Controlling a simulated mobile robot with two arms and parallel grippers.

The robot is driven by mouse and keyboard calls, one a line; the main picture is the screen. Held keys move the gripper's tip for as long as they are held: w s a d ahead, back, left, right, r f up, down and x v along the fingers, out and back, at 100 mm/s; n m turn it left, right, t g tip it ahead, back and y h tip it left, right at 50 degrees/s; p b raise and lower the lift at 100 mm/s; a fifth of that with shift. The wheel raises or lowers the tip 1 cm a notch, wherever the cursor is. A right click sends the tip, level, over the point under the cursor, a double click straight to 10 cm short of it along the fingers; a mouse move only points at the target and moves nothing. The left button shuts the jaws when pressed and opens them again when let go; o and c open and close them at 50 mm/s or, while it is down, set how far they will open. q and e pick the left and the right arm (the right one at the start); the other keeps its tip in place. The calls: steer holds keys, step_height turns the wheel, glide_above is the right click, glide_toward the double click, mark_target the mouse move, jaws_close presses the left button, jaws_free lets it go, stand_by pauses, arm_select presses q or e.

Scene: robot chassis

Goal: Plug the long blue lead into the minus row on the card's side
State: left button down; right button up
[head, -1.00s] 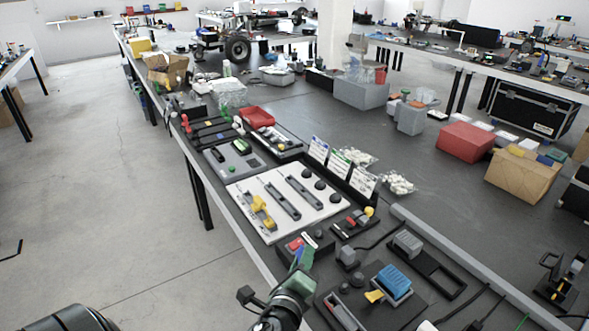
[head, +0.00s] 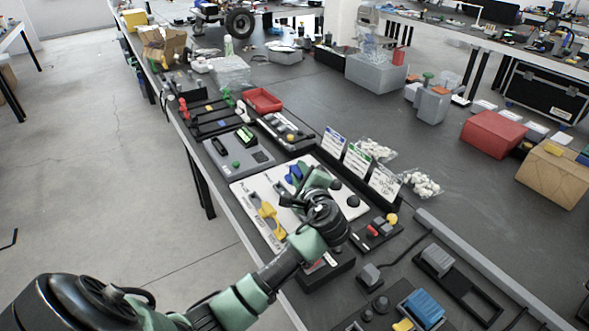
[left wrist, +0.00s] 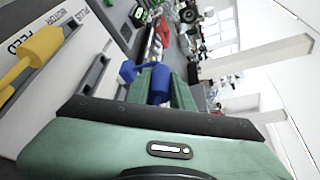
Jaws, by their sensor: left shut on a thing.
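The white board (head: 240,190) lies near the table's front edge with dark slotted rows. A yellow lead (head: 268,215) sits in its left row; it also shows in the left wrist view (left wrist: 35,55). My left gripper (head: 294,180) is shut on a blue lead (head: 295,172), over the board's far middle part. In the left wrist view the blue lead (left wrist: 155,85) is between the green fingers, its arm pointing left past a dark slot (left wrist: 88,80). I cannot tell whether it touches the board. My left gripper and wrist hide much of the middle and right rows. My right gripper is not in view.
A grey panel (head: 238,152) lies beyond the board. A blue block on a dark base (head: 424,306) is nearer.

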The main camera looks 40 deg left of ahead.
arm_select(q)
steer(key=shift+f, duration=0.3)
steer(key=shift+d+r, duration=0.1)
steer(key=shift+r, duration=0.05)
steer(key=shift+s+d+r, duration=0.15)
steer(key=shift+p, duration=0.4)
steer(key=shift+f, duration=0.3)
steer(key=shift+f+b, duration=0.65)
steer(key=shift+f, duration=0.05)
step_height(320, 180, down, 3)
steer(key=shift+f+b, duration=0.15)
steer(key=shift+b, duration=0.75)
steer(key=shift+f, duration=0.3)
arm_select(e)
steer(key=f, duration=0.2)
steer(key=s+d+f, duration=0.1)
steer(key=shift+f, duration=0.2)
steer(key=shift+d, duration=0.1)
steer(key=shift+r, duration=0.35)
